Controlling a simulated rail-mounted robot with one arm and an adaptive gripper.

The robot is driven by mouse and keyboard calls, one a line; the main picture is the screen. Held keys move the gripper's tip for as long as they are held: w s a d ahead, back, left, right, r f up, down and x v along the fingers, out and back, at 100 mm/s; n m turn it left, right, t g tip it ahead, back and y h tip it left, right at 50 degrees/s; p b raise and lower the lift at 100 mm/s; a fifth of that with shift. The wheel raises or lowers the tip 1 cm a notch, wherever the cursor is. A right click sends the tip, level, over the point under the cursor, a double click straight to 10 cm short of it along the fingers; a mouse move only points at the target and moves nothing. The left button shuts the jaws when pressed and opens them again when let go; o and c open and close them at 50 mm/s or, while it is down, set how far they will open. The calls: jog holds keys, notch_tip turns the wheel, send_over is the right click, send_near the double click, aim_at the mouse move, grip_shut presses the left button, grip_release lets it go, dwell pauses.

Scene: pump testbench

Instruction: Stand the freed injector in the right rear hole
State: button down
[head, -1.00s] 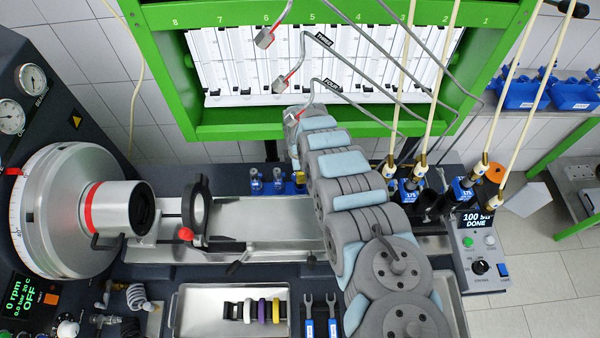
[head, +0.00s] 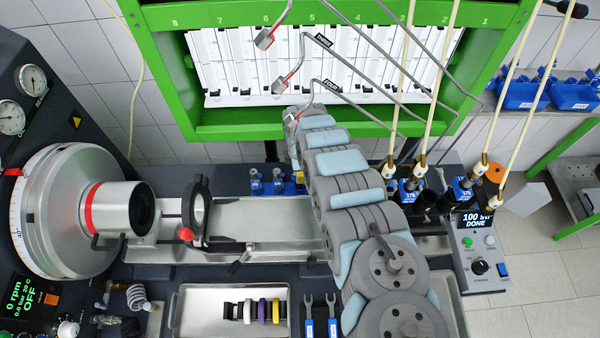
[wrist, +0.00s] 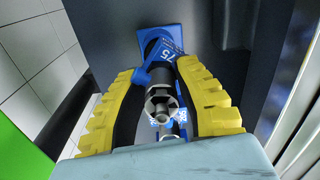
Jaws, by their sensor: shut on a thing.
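The injector (wrist: 162,100) shows in the wrist view as a dark metal body with a hex nut facing the camera. A blue piece with a partly readable number (wrist: 165,58) is at its far end; I cannot tell whether it belongs to the injector or a holder. My gripper's yellow fingers (wrist: 160,103) are shut on the injector from both sides. A blue rack (head: 299,180) with small injectors (head: 267,183) stands just left of the arm. Its right part is hidden, and I cannot make out the right rear hole.
The green frame (head: 250,131) with measuring tubes and bent steel pipes is close behind my arm. Pale hoses (head: 430,90) run down to blue-tagged injectors (head: 462,189) at the right. A tray with coloured rings (head: 183,310) lies in front.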

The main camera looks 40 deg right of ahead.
jog(key=shift+f+b, duration=0.5)
jog(key=shift+f, duration=0.15)
jog(key=c, duration=1.1)
grip_release()
jog(key=shift+c, duration=0.2)
jog(key=shift+r, duration=0.2)
